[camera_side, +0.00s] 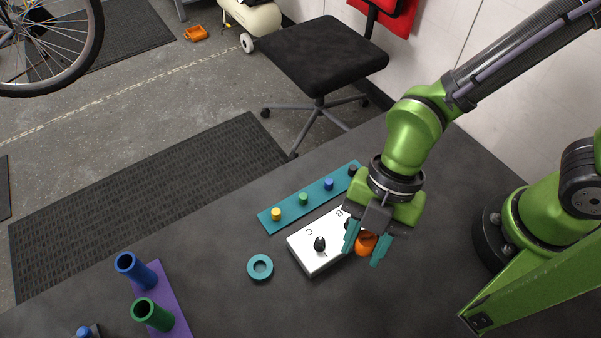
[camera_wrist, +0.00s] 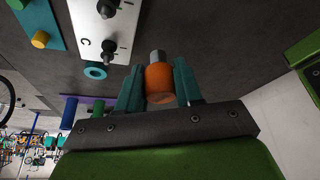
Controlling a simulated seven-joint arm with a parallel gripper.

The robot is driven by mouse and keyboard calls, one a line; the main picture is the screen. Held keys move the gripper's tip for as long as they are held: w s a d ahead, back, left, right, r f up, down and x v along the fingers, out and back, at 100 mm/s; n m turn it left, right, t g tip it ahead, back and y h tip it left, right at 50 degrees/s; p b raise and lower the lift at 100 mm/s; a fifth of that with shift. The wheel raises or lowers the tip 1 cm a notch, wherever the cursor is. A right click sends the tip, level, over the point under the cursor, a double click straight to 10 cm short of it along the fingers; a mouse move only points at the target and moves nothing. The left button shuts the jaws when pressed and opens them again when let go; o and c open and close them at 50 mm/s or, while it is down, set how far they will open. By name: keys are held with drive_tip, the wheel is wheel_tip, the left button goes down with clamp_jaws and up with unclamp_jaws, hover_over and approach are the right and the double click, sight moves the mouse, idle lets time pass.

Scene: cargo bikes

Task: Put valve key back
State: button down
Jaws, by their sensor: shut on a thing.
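My gripper (camera_side: 364,250) is shut on an orange cylinder with a grey metal tip, which I take to be the valve key (camera_side: 365,243). In the wrist view the valve key (camera_wrist: 160,84) sits between my two teal fingers, its grey tip pointing out beyond them. My gripper is by the right end of a white box (camera_side: 316,258) marked with letters, B and C readable, and bearing black knobs (camera_side: 319,243). My gripper hides part of the box in the side view. I cannot tell whether the valve key touches the box or table.
A teal strip (camera_side: 290,213) with several coloured pegs lies behind the box. A teal ring (camera_side: 260,267) lies left of it. A purple base (camera_side: 170,290) carries a blue tube (camera_side: 137,272) and a green tube (camera_side: 152,314).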

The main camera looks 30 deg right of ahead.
hover_over(255, 274)
drive_tip(key=d, duration=0.1)
drive_tip(key=shift+w+d+f, duration=0.1)
drive_tip(key=shift+w+f, duration=0.05)
drive_tip(key=shift+f, duration=0.3)
drive_tip(key=shift+w+d+f, duration=0.1)
drive_tip(key=shift+w+f, duration=0.05)
drive_tip(key=shift+f, duration=0.25)
drive_tip(key=shift+a+f, duration=0.1)
drive_tip(key=shift+f, duration=1.65)
drive_tip(key=shift+f, duration=0.1)
